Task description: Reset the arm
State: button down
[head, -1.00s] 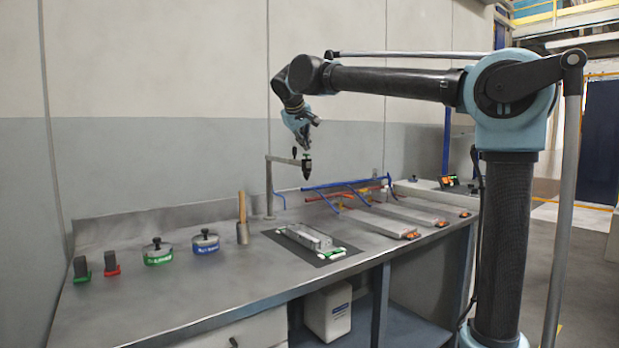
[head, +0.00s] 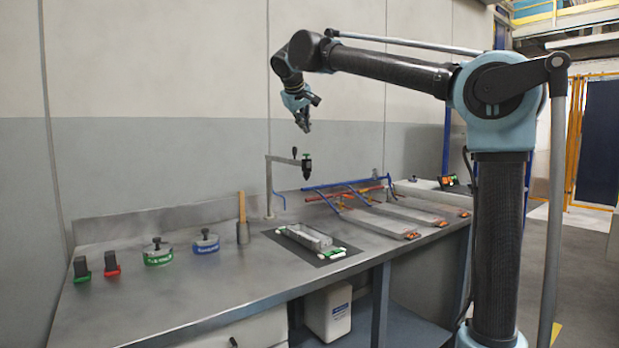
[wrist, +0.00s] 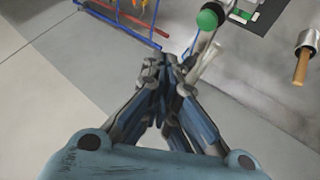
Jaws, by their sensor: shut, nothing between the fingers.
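My gripper (head: 304,124) hangs from the bent end of my arm in the head view, high above the back of the metal workbench (head: 200,290). It points down and is clear of everything on the bench. In the wrist view my gripper (wrist: 168,62) has its fingers drawn together, shut and empty. A stand with a horizontal arm (head: 280,159) and a dark hanging tool (head: 306,168) rises from the bench below my gripper. The stand's green knob (wrist: 207,19) shows just past the fingertips in the wrist view.
A metal tray (head: 309,238) lies mid-bench. Blue-handled racks (head: 345,190) stand right. The wall is close behind.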

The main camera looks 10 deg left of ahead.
jog(key=shift+d, duration=0.1)
dwell(0.3)
jog(key=s+d+f+m+g+h, duration=0.1)
jog(key=s+d+f+m, duration=0.15)
jog(key=d+f, duration=0.65)
jog(key=s+d+f+m+g, duration=0.1)
jog(key=s+d+f+g, duration=0.3)
jog(key=d, duration=0.9)
jog(key=s+d+f+m+t+h, duration=0.1)
jog(key=s+d+f, duration=0.1)
jog(key=d+f, duration=0.85)
jog(key=s+d+f+m+g, duration=0.1)
jog(key=s+d+f, duration=0.3)
jog(key=s+f, duration=0.3)
jog(key=s+d+f+m+g+y, duration=0.1)
jog(key=s+d+f+m, duration=0.1)
jog(key=s+d+f, duration=0.3)
jog(key=s+d+f+m+g, duration=0.1)
jog(key=s+d+f, duration=0.3)
jog(key=s+f, duration=0.6)
notch_tip(320, 180, down, 6)
jog(key=shift+s+d+f+y, duration=0.1)
jog(key=shift+s+d+y, duration=0.2)
jog(key=shift+d+y, duration=0.1)
jog(key=shift+m, duration=0.25)
jog(key=shift+w+f, duration=0.2)
jog(key=shift+w, duration=0.3)
